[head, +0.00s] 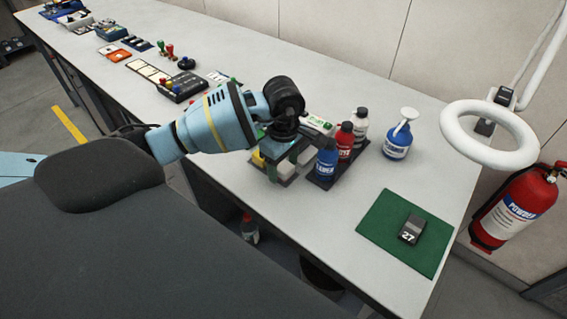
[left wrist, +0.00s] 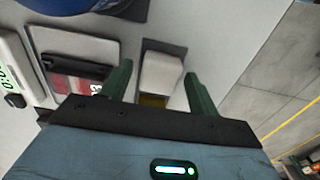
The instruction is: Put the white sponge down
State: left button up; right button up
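The white sponge (left wrist: 160,72) shows in the left wrist view between the two green fingers of my left gripper (left wrist: 158,78). It is over a dark holder (left wrist: 165,47), with a yellow piece (left wrist: 153,101) partly showing beside it. A gap shows between the sponge and the left finger; the right finger is close to its edge. In the head view my left gripper (head: 285,165) points down at the bench edge, with the white sponge (head: 287,172) low between the fingers. The gripper is open. Whether the sponge rests fully on the holder is hard to see. My right gripper is out of view.
Blue (head: 326,162), red (head: 345,142) and white (head: 361,124) bottles stand on a dark tray right beside the gripper. A blue pump bottle (head: 397,143) stands behind. A green mat (head: 377,232) holds a dark device (head: 412,229). A white ring lamp (head: 462,143) hangs at right.

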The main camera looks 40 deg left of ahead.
aim_at(283, 167)
pick_arm(q)
jog(key=shift+r, duration=0.35)
notch_tip(283, 167, up, 12)
jog(key=shift+f, duration=0.15)
jog(key=shift+s+f, duration=0.1)
dwell(0.6)
